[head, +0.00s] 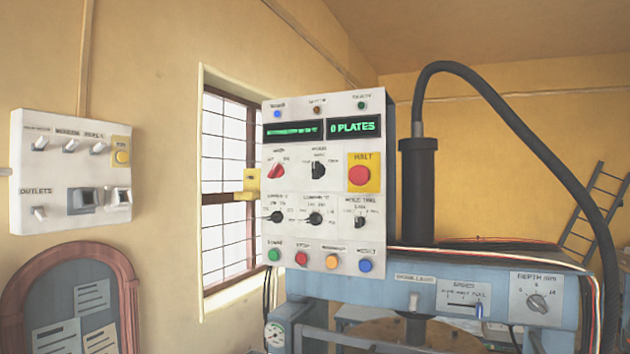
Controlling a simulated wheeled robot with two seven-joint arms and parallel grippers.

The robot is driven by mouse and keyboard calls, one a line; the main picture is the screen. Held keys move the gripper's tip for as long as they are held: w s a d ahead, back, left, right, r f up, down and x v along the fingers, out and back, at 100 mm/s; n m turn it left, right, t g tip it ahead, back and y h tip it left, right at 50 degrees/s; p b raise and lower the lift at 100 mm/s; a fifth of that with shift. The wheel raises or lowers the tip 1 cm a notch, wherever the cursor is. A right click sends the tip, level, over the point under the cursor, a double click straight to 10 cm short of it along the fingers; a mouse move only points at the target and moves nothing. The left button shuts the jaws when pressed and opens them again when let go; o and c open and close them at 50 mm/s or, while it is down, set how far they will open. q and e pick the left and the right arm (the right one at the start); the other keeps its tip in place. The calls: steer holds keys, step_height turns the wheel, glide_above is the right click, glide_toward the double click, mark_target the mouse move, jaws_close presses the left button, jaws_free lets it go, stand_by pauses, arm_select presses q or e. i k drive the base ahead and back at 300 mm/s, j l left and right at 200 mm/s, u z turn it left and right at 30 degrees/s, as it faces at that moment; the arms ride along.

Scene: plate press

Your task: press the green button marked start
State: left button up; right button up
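The control panel (290,226) is a white box facing me in the middle of the head view. The green button (274,255) sits at the left end of its bottom row, with a small label above it that is too blurred to read surely. A red button (301,259), an orange button (331,262) and a blue button (365,265) follow to its right. A display (354,126) reads "0 PLATES". Neither of my grippers is in view, and nothing covers the green button.
A large red HALT button (359,176) on a yellow plate and several knobs sit higher on the panel. The blue press frame (440,265) with a black hose (480,85) stands at right. A wall switch panel (70,170) is at left. Space before the control panel looks clear.

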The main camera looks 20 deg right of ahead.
mark_target(274, 255)
steer(key=z, duration=0.9)
steer(key=k+l+u, duration=0.15)
steer(key=l, duration=0.15)
steer(key=l+u, duration=0.1)
steer(key=l, duration=0.2)
